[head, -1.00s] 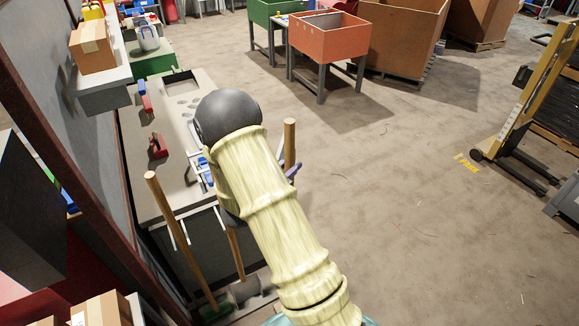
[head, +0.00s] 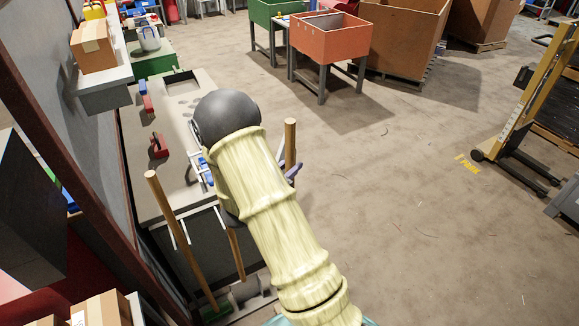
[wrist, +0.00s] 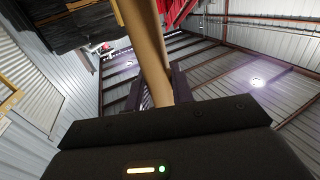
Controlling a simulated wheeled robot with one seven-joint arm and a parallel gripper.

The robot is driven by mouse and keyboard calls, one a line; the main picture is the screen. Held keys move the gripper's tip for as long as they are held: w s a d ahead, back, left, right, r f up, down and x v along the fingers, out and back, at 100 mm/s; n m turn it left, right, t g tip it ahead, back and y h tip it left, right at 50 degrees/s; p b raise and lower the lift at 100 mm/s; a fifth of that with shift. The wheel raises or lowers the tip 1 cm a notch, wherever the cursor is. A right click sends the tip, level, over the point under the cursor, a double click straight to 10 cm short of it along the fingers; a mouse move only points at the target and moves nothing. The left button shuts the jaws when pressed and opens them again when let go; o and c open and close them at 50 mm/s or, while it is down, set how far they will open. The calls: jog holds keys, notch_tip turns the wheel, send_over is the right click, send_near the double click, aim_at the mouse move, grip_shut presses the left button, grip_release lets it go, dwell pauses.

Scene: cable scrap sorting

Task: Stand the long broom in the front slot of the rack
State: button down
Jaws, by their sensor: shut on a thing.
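My gripper (wrist: 166,85) is shut on the wooden handle of the long broom (wrist: 146,45), which runs up out of the wrist view. In the head view, the handle's top (head: 290,135) stands up behind my arm, close to upright. My arm hides its lower part and its head. The rack shows as pale prongs (head: 181,232) on the near end of the bench. Another wooden handle (head: 172,222) leans there, with a green head (head: 214,308) at the floor. A further piece of wooden shaft (head: 235,255) shows beside my arm; I cannot tell which tool it belongs to.
The grey bench (head: 145,190) carries a red tool (head: 157,146) and blue pieces. Orange (head: 325,42) and green (head: 265,12) bins stand at the back. The floor to the right is clear up to the yellow lifter (head: 520,95).

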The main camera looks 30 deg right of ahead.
jog(key=shift+w, duration=0.15)
jog(key=w, duration=0.6)
jog(key=shift+w, duration=0.35)
dwell(1.4)
jog(key=shift+w+r, duration=0.1)
jog(key=shift+w, duration=0.2)
dwell(0.5)
jog(key=shift+w+a, duration=0.1)
jog(key=shift+w, duration=2)
jog(key=shift+w+b, duration=0.5)
jog(key=shift+w, duration=1.7)
jog(key=shift+a, duration=0.1)
